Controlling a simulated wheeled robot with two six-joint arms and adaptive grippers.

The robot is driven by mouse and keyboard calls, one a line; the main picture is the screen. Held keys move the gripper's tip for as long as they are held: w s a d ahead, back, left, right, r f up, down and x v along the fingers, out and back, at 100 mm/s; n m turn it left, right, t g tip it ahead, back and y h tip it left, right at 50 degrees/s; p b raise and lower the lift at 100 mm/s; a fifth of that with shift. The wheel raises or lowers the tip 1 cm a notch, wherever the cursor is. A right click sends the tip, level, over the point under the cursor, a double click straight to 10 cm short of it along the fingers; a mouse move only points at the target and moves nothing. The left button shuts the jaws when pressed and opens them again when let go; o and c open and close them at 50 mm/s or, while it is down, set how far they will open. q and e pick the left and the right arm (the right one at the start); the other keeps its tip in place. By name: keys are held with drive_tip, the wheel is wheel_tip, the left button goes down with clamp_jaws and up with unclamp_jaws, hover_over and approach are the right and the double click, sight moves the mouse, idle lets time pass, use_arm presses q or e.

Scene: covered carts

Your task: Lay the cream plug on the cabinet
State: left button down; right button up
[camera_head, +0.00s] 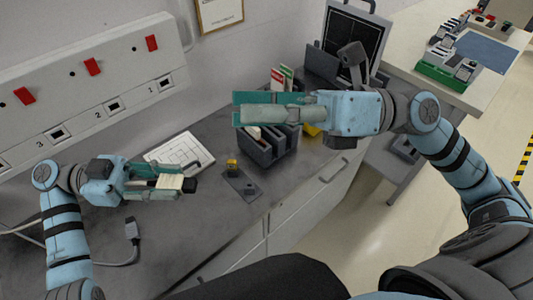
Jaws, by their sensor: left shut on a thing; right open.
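The cream plug (168,182) is held between the fingers of my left gripper (178,181), above the grey cabinet top (190,235). A dark end of the plug sticks out past the fingertips. The gripper covers part of the plug. My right gripper (268,106) is open and empty, over the dark organiser box at the back of the cabinet. The cabinet's pale front with a handle shows below the top's edge.
The organiser (268,150) holds several items. A grey connector (131,229) on a cable lies in front. The front middle top is clear.

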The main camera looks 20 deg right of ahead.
wheel_tip(320, 180, down, 6)
drive_tip(key=n+h, duration=0.3)
use_arm(q)
drive_tip(key=shift+w+d, duration=0.1)
drive_tip(key=shift+w, duration=0.1)
drive_tip(key=shift+s, duration=0.1)
use_arm(e)
drive_tip(key=n+h, duration=0.3)
drive_tip(key=h, duration=0.1)
approach(186, 180)
drive_tip(key=x, duration=0.7)
drive_tip(key=shift+f+m+t, duration=0.3)
drive_tip(key=shift+f, duration=0.1)
drive_tip(key=shift+w+d, duration=0.1)
drive_tip(key=shift+d, duration=0.1)
drive_tip(key=c, duration=0.5)
drive_tip(key=shift+w, duration=0.1)
clamp_jaws()
use_arm(q)
drive_tip(key=shift+s, duration=0.1)
use_arm(e)
drive_tip(key=shift+o, duration=1.6)
unclamp_jaws()
drive_tip(key=shift+o, duration=0.9)
